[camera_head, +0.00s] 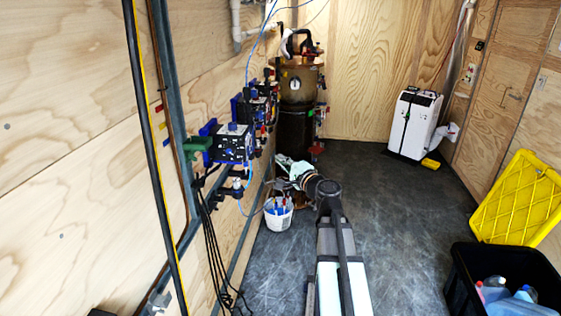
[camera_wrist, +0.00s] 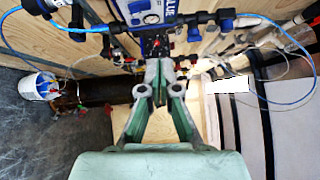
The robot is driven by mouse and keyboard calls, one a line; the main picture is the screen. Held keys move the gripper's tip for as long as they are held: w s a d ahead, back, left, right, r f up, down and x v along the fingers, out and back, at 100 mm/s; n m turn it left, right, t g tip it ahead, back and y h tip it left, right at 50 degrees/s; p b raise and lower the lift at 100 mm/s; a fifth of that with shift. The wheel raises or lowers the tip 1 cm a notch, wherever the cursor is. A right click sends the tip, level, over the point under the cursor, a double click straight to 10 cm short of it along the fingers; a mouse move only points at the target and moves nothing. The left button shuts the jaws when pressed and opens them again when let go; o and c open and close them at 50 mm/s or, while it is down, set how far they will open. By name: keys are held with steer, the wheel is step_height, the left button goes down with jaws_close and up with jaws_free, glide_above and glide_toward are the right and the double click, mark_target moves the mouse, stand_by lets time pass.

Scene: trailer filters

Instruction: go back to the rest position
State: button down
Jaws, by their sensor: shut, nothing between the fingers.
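My gripper (camera_wrist: 159,72) shows in the wrist view with its two fingers together and nothing between them. In the head view my gripper (camera_head: 281,160) is at the far end of my arm, low over the floor and near the left wall. In the wrist view a blue-and-white control unit (camera_wrist: 150,12) with a gauge lies just beyond the fingertips, apart from them as far as I can tell. The same kind of unit (camera_head: 233,143) is mounted on the left wall in the head view.
A white bucket (camera_head: 278,214) with blue-handled items stands on the floor beside the wall. Black cables (camera_head: 209,240) hang at the left. A dark tank (camera_head: 296,125) stands at the back. A white machine (camera_head: 414,124), a black bin (camera_head: 462,280) and a yellow lid (camera_head: 515,200) are at right. The middle floor is clear.

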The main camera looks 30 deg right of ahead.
steer(key=s+a+f+n+g, duration=0.3)
steer(key=s+a+f+g, duration=0.2)
steer(key=f, duration=0.9)
steer(key=s+a+f+n+g+y, duration=0.1)
steer(key=s+a+f+n+g, duration=0.4)
steer(key=f, duration=0.9)
steer(key=s+a+f+n+g, duration=0.2)
steer(key=s+a+f+g, duration=0.35)
steer(key=f, duration=0.85)
steer(key=s+a+f+n+g+h, duration=0.1)
steer(key=s+f, duration=0.5)
steer(key=s, duration=0.6)
steer(key=s+a+f+n+g+h, duration=0.1)
steer(key=s+a+f+n+g, duration=0.2)
steer(key=s, duration=0.9)
steer(key=s+a+f+n+g+h, duration=0.1)
steer(key=s+a+f+n+g, duration=0.2)
steer(key=s+f, duration=0.8)
steer(key=s+a+g, duration=0.1)
steer(key=g, duration=0.1)
steer(key=shift+a+g+h, duration=0.3)
steer(key=shift+a+g, duration=0.05)
steer(key=shift+a, duration=0.05)
steer(key=shift+s, duration=0.1)
